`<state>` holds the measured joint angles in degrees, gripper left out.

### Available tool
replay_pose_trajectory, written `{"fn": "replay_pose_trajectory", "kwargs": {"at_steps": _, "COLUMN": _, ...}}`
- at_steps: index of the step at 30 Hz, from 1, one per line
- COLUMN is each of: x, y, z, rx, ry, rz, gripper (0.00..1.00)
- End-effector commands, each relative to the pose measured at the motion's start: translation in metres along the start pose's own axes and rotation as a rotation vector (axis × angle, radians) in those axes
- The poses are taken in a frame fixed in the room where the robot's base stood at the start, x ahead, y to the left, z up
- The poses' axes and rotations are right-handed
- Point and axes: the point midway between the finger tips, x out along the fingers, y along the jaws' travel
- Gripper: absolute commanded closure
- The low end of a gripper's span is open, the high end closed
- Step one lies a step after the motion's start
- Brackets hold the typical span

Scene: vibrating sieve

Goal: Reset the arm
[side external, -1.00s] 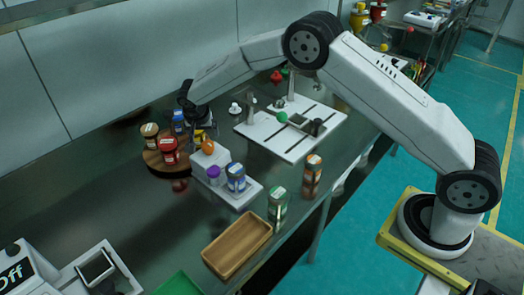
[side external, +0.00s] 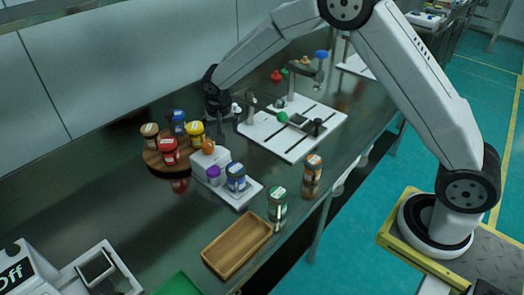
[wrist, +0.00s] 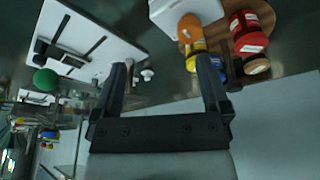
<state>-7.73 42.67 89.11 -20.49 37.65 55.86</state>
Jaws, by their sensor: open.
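My gripper (wrist: 162,88) is open and empty in the wrist view, its two dark fingers spread with nothing between them. In the side external view my gripper (side external: 222,128) hangs above the counter, between the round wooden board and the white sieve plate. On the wooden board (side external: 152,162) stand several jars: a red one (side external: 169,152), a yellow-lidded one (side external: 196,132), a blue one (side external: 178,122) and a brown one (side external: 150,136).
The white plate (side external: 300,145) carries a green ball (side external: 282,117) and posts. A wooden tray (side external: 237,247) and a green-lidded jar (side external: 277,205) are near the front edge. The counter's left middle is clear.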

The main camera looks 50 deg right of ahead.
Motion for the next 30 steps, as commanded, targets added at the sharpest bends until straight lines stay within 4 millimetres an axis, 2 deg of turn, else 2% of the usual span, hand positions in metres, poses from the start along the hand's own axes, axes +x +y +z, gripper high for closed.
{"fn": "replay_pose_trajectory", "kwargs": {"at_steps": 3, "x": -0.016, "y": 0.021, "z": 0.014, "rx": -0.064, "ry": -0.020, "rz": -0.021, "gripper": 0.04}}
{"fn": "replay_pose_trajectory", "kwargs": {"at_steps": 15, "x": -0.058, "y": 0.088, "z": 0.076, "rx": -0.284, "ry": -0.064, "rz": -0.095, "gripper": 0.04}}
{"fn": "replay_pose_trajectory", "kwargs": {"at_steps": 24, "x": -0.081, "y": 0.139, "z": 0.134, "rx": -0.436, "ry": -0.070, "rz": -0.146, "gripper": 0.04}}
{"fn": "replay_pose_trajectory", "kwargs": {"at_steps": 30, "x": -0.088, "y": 0.165, "z": 0.168, "rx": -0.515, "ry": -0.064, "rz": -0.168, "gripper": 0.04}}
